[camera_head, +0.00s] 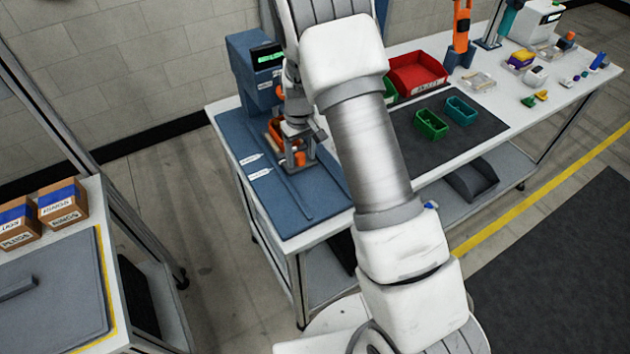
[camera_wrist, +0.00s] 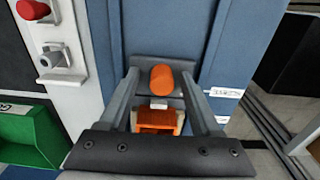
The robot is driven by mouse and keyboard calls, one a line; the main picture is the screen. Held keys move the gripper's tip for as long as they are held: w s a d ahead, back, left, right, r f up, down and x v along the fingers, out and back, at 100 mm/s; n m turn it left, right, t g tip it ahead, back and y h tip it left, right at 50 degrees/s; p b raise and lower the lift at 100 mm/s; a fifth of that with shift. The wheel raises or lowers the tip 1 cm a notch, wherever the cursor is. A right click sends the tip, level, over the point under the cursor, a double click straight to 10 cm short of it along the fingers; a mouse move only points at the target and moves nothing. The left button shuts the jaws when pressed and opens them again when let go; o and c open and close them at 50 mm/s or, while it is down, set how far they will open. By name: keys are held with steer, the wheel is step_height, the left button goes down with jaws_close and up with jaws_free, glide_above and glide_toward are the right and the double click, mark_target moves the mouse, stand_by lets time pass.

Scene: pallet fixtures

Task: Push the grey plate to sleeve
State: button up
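In the wrist view, my gripper's (camera_wrist: 160,85) two grey fingers stand apart on either side of an orange cylinder (camera_wrist: 162,79). A grey plate-like piece (camera_wrist: 150,62) lies just beyond the fingertips, behind the cylinder; I cannot tell whether the fingers touch it. An orange block (camera_wrist: 158,121) shows lower between the fingers. In the head view, my gripper (camera_head: 298,153) is low over the blue mat (camera_head: 290,205), beside orange parts at the blue machine, and my arm hides part of this area. White labels (camera_head: 260,173) lie on the mat; their words are too small to read surely.
The blue machine (camera_head: 250,72) with a lit display stands behind my gripper. A red bin (camera_head: 415,75), a green bin (camera_head: 431,124) and a teal bin (camera_head: 461,110) are to the right. The front of the blue mat is mostly clear. Cardboard boxes (camera_head: 62,204) stand on the left table.

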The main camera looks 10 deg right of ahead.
steer(key=shift+s+f, duration=0.5)
steer(key=shift+f, duration=0.15)
steer(key=shift+w+r+p, duration=0.2)
steer(key=shift+r+p, duration=0.65)
steer(key=shift+r, duration=0.35)
steer(key=shift+w+r+p, duration=0.1)
steer(key=shift+r+p, duration=1.4)
steer(key=shift+r, duration=1.4)
